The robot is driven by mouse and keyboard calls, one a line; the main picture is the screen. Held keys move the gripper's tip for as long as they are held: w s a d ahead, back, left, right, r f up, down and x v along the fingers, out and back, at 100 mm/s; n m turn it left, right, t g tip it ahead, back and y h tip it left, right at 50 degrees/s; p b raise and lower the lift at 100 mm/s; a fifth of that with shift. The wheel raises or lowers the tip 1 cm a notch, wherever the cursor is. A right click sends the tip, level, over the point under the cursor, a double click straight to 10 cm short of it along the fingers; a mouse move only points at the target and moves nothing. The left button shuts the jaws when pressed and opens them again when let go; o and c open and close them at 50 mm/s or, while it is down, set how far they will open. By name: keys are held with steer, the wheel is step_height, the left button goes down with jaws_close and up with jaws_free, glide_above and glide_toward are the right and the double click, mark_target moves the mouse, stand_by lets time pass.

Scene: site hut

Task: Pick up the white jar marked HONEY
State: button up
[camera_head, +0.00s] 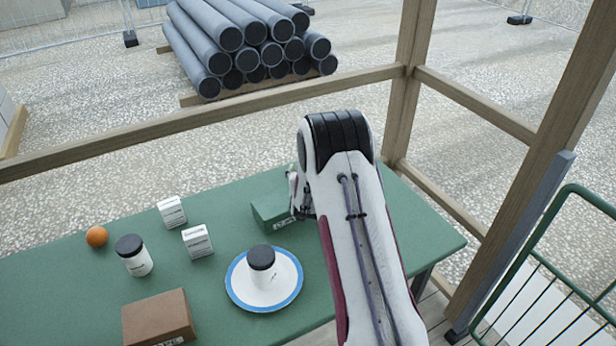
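Two white jars with black lids stand upright on the green table (60,285). One jar (138,263) stands at the left, on the bare table top. The other jar (263,275) stands on a white plate with a blue rim (240,294), nearer the middle. Both have small dark print that I cannot read, so I cannot tell which is marked HONEY. My gripper (298,192) is mostly hidden behind my own arm, beside a green box, up and right of the plate. I cannot see its fingertips clearly or whether it is open.
The green box (270,210) lies close to my gripper. Two small white boxes (171,212) (197,242), an orange (97,236) and a brown box (157,318) stand around the left jar. Wooden rails (200,118) run behind the table. A green metal frame (535,258) stands at the right.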

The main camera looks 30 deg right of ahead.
stand_by(0.5)
steer(key=c, duration=1.5)
steer(key=shift+o, duration=0.2)
steer(key=shift+r, duration=0.15)
steer(key=shift+r, duration=4.95)
